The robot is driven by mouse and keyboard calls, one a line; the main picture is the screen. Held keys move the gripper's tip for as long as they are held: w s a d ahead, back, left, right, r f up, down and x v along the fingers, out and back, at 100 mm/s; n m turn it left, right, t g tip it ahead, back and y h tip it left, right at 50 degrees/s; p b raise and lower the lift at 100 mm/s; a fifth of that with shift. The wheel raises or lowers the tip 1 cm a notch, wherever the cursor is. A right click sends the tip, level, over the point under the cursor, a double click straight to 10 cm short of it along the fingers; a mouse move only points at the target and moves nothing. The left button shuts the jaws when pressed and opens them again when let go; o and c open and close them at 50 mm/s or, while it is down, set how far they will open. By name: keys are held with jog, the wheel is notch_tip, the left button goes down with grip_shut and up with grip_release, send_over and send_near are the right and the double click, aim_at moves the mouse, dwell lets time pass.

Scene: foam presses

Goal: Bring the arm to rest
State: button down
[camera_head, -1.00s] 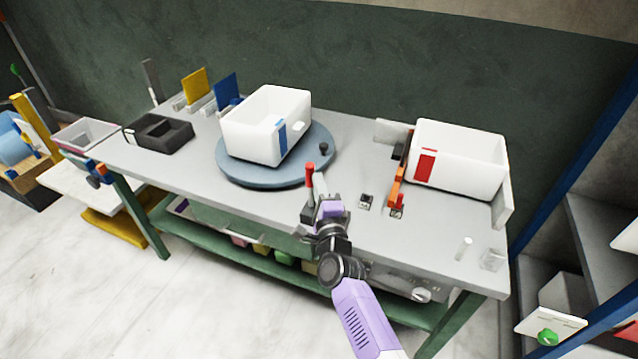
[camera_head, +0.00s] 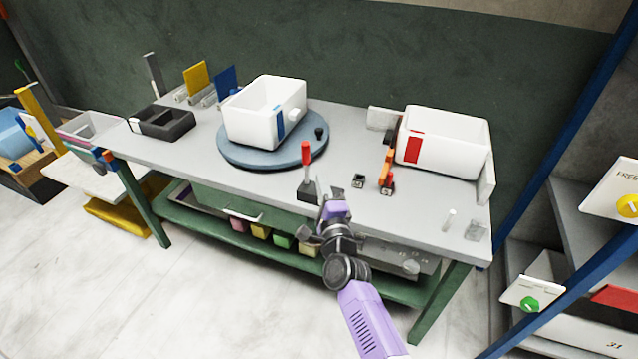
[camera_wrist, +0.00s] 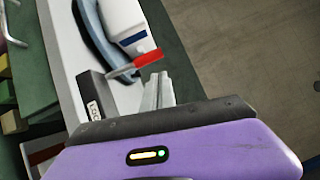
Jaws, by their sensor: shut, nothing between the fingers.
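My gripper (camera_head: 332,198) is at the front edge of the grey workbench (camera_head: 200,152), just right of a red-handled lever (camera_head: 307,165) on a dark base. In the wrist view my gripper's fingers (camera_wrist: 158,92) are together and empty, beside the red handle (camera_wrist: 148,58). I cannot tell whether they touch the lever. My purple arm reaches up to it from the bottom of the head view.
A white bin with a blue mark (camera_head: 262,120) sits on a round blue-grey turntable (camera_head: 235,156). A white bin with a red mark (camera_head: 450,140) stands at the right, beside an orange clamp (camera_head: 387,165). Shelving (camera_head: 575,215) is at far right. Floor at lower left is clear.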

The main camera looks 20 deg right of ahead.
dwell(0.4)
jog(key=s+r+n+t, duration=0.1)
jog(key=s+r+n, duration=0.3)
jog(key=s+n, duration=0.15)
jog(key=s+d+n+g, duration=0.1)
jog(key=s+n, duration=0.4)
jog(key=s, duration=1.1)
jog(key=s+d+n+g, duration=0.1)
jog(key=s+n, duration=0.4)
jog(key=s, duration=1.2)
jog(key=s+d+n+g+y, duration=0.1)
jog(key=s+n+g, duration=0.2)
jog(key=s, duration=1.4)
jog(key=shift+s+d+f+n, duration=0.15)
jog(key=shift+s+f+n, duration=0.2)
jog(key=shift+n, duration=0.7)
